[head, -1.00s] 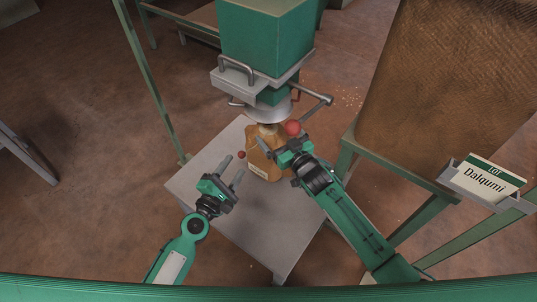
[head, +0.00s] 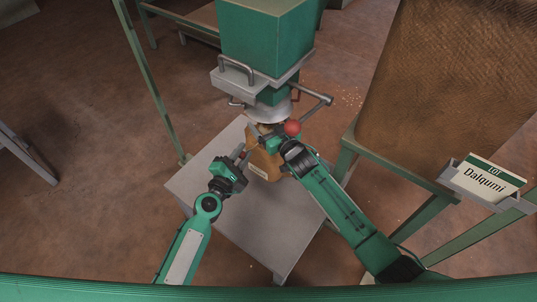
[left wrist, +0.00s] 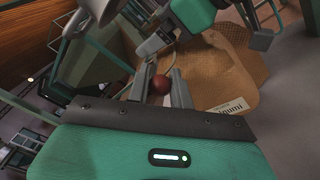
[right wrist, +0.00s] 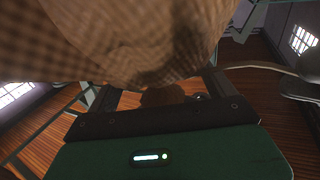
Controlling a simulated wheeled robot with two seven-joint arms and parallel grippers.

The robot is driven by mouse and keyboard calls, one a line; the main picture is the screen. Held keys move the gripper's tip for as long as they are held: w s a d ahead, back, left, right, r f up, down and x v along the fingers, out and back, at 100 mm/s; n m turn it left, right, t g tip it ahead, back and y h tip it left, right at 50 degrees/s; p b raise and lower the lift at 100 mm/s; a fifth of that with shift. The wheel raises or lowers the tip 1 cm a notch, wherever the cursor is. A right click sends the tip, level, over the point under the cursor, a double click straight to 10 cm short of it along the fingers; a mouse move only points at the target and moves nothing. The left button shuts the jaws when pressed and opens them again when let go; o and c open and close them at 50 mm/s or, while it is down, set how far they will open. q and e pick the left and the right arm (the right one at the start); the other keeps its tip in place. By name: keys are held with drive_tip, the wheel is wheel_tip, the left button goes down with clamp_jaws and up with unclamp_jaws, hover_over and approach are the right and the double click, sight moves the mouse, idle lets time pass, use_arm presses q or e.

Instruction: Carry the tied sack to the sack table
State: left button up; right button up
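The tan sack (head: 264,164) stands upright on a low grey table (head: 205,182), under the hopper's spout. A pale label is on its front; the left wrist view shows the sack (left wrist: 222,75) beyond the fingers. Its neck is mostly hidden by my right gripper. My right gripper (head: 268,138) is at the sack's upper part, below the spout. Its fingers (right wrist: 160,90) are wide apart, with sack cloth (right wrist: 110,40) close above them. I cannot tell which table is the sack table.
The green hopper (head: 265,35) with its metal spout (head: 268,110) and red-knobbed lever (head: 292,127) stands right above the sack. A green post (head: 145,75) rises at left.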

use_arm(q)
clamp_jaws()
use_arm(e)
drive_tip(key=c, duration=1.1)
